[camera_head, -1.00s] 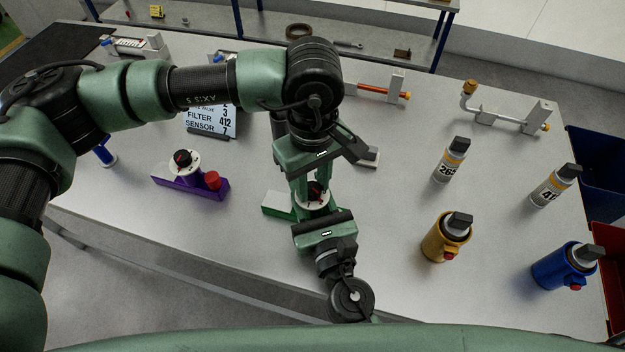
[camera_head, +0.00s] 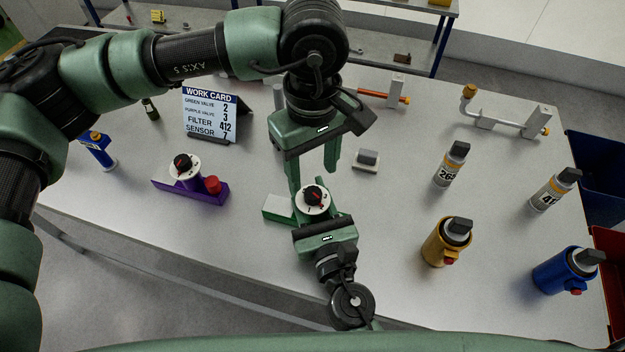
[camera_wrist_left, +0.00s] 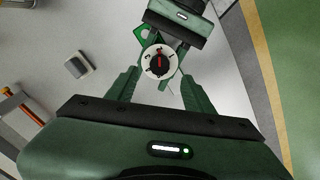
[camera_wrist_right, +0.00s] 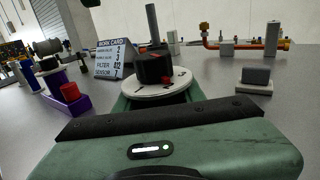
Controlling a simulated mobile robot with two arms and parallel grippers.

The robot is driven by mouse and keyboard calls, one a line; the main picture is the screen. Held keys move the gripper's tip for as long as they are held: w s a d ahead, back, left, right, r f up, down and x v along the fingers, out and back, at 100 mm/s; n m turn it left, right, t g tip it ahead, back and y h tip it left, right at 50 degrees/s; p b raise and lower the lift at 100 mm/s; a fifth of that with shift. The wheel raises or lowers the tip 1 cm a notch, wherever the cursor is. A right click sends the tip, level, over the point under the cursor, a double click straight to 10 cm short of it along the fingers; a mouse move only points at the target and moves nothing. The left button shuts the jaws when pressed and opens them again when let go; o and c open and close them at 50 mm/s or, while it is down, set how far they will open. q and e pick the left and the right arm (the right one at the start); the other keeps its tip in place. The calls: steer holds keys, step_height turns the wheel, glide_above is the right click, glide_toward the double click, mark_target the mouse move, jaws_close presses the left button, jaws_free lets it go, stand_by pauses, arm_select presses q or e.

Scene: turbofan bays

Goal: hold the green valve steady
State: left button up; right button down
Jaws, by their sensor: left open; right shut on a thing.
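The green valve (camera_head: 279,208) stands on the bench with a white numbered dial and a black knob with a red pointer (camera_head: 313,195). The dial also shows in the left wrist view (camera_wrist_left: 159,62) and the right wrist view (camera_wrist_right: 160,84). My right gripper (camera_head: 318,212) is shut on the valve's body from the near side, below the dial; its fingers are mostly hidden. My left gripper (camera_head: 313,172) is open and empty above and behind the dial, fingers pointing down. In the left wrist view its fingers (camera_wrist_left: 160,88) are apart, with the dial beyond them.
A purple valve (camera_head: 190,188) stands to the left, with a work card (camera_head: 211,116) behind it. A grey block (camera_head: 366,160) sits right of my left gripper. Bottles (camera_head: 451,165) and yellow (camera_head: 446,243) and blue (camera_head: 565,270) canisters stand to the right.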

mark_target(312, 192)
arm_select(q)
step_height(312, 192, up, 6)
stand_by(0.5)
steer(key=shift+a, duration=0.1)
arm_select(e)
steer(key=c, duration=0.8)
jaws_free()
steer(key=shift+a, duration=0.1)
